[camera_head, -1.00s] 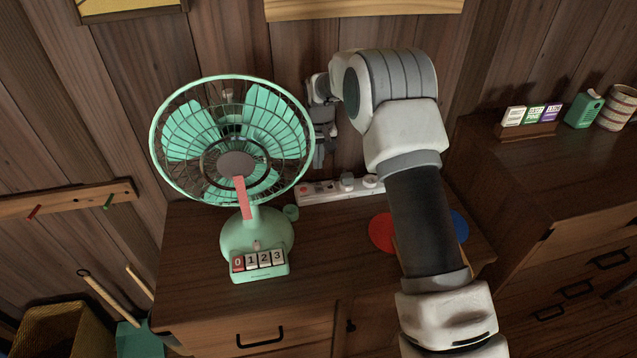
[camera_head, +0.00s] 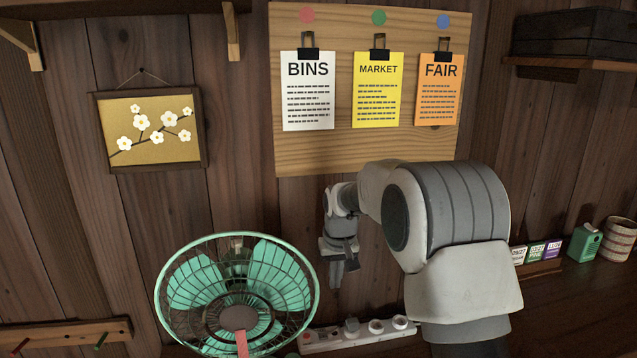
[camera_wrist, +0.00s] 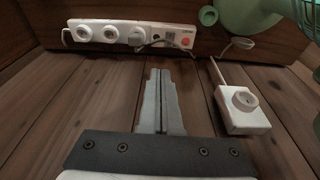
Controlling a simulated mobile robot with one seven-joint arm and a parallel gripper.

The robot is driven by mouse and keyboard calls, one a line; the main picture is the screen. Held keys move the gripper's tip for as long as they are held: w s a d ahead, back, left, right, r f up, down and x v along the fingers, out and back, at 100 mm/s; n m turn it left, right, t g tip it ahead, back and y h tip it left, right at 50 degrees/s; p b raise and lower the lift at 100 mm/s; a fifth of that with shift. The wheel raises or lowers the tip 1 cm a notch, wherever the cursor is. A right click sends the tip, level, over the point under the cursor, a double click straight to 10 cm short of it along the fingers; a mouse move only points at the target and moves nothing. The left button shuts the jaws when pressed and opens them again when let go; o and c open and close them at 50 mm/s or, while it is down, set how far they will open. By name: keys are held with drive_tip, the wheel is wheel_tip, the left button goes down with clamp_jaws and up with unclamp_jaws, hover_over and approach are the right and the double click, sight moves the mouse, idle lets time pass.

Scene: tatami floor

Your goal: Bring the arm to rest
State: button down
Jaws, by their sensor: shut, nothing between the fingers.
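My gripper (camera_head: 338,284) hangs pointing down in front of the wood wall, at the end of my bent arm, right of the green fan and above the power strip. It also shows in the wrist view (camera_wrist: 161,72), its two fingers together with nothing between them. In the wrist view the fingers point toward the power strip at the back of the wooden top and look clear of it.
The green fan (camera_head: 172,298) stands close left of my gripper. A white power strip (camera_head: 330,338) lies below; a small white socket box (camera_wrist: 242,110) is right of my fingers. A notice board (camera_head: 365,145) hangs above.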

drive_tip(key=s+d+r+m+t+p, duration=0.1)
drive_tip(key=s+d+r+t+p, duration=0.35)
drive_tip(key=s+r, duration=1.2)
drive_tip(key=s+d+r, duration=0.1)
drive_tip(key=s+d, duration=0.1)
drive_tip(key=s, duration=0.7)
drive_tip(key=s+d+r+m+g, duration=0.1)
drive_tip(key=s+d, duration=0.2)
drive_tip(key=s, duration=0.7)
drive_tip(key=shift+d+r+p, duration=0.25)
drive_tip(key=shift+p, duration=0.15)
drive_tip(key=shift+s, duration=0.1)
